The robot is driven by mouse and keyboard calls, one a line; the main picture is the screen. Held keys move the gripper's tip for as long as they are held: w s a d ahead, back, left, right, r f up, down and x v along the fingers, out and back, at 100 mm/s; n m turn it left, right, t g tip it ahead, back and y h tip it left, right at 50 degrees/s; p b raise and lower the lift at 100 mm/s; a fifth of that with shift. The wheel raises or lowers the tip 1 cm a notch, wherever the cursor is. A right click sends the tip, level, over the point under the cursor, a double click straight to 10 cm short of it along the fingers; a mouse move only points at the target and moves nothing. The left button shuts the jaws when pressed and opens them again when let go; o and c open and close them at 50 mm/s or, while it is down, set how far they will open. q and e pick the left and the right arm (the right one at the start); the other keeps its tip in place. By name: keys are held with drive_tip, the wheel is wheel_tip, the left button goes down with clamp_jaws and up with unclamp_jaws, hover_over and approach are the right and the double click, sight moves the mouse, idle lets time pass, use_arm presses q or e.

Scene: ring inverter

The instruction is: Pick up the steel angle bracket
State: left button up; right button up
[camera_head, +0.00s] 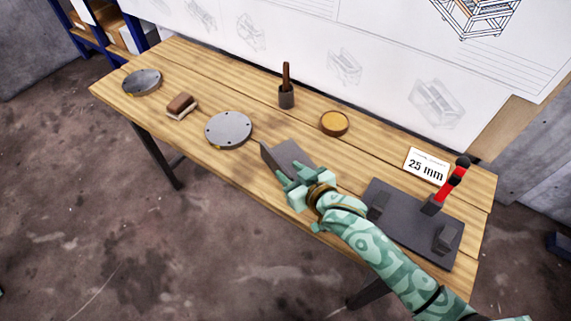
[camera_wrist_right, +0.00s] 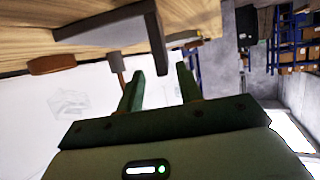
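The steel angle bracket (camera_head: 291,151) is dark grey, with one flat leg on the bench and one upright leg at its left end. It lies near the front edge in the middle of the bench. It also shows in the right wrist view (camera_wrist_right: 108,28), upper left of the fingers. My right gripper (camera_head: 290,173) is just in front of the bracket and covers part of it in the head view. My left gripper is not in view.
A dark fixture plate (camera_head: 405,222) with a red-handled clamp (camera_head: 452,182) and blocks lies to the right, by a "25 mm" card (camera_head: 427,167).

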sight(281, 165)
drive_tip(key=b+x, duration=0.2)
drive_tip(key=x, duration=0.2)
drive_tip(key=shift+a+f, duration=0.15)
drive_tip(key=shift+a, duration=0.2)
drive_tip(key=shift+w+a, duration=0.1)
drive_tip(key=shift+w, duration=0.1)
clamp_jaws()
idle(0.7)
drive_tip(key=shift+w+r, duration=0.1)
drive_tip(key=shift+r, duration=0.3)
